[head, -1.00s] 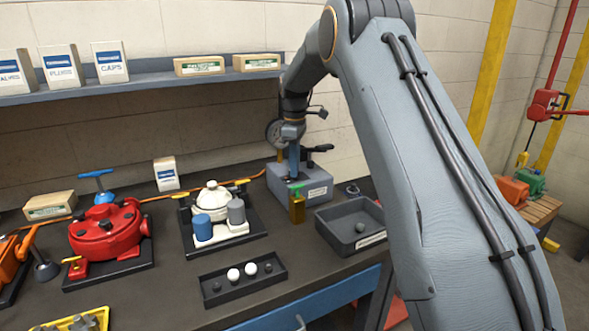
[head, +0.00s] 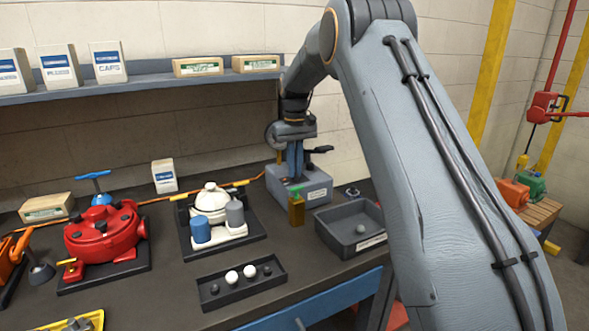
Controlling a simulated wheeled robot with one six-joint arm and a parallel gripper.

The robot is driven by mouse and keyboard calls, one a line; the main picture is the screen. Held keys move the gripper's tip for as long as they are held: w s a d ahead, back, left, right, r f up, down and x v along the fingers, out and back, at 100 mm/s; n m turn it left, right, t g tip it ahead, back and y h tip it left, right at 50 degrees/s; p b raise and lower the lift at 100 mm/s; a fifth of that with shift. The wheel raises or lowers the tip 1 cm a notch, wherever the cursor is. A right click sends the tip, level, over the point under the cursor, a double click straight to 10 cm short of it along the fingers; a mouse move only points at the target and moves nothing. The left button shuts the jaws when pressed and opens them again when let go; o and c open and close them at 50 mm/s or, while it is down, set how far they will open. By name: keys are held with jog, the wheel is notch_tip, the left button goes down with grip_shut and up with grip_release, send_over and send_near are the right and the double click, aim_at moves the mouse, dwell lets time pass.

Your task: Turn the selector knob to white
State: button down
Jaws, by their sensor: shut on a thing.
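The grey control box (head: 318,190) stands at the back of the bench, right of centre, with a pale label on its front. My gripper (head: 295,172) points straight down onto the top of this box, its blue fingers close together. It is shut on the selector knob, which the fingers hide. The white mark and the knob's pointing direction are too small or covered to tell. A dark lever-like part sticks out to the right, just behind the fingers.
An amber bottle with a green top (head: 296,210) stands close in front of the box. A grey bin (head: 335,238) is to its right. A white motor (head: 210,203), a red motor (head: 100,235) and a black tray (head: 225,297) stand on the bench. A shelf runs above.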

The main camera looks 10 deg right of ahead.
jog(key=m, duration=0.4)
jog(key=shift+d+r, duration=0.1)
jog(key=shift+m, duration=1.8)
jog(key=c, duration=1.9)
grip_release()
jog(key=shift+o, duration=0.2)
jog(key=shift+r+b, duration=1.25)
jog(key=shift+r, duration=2.6)
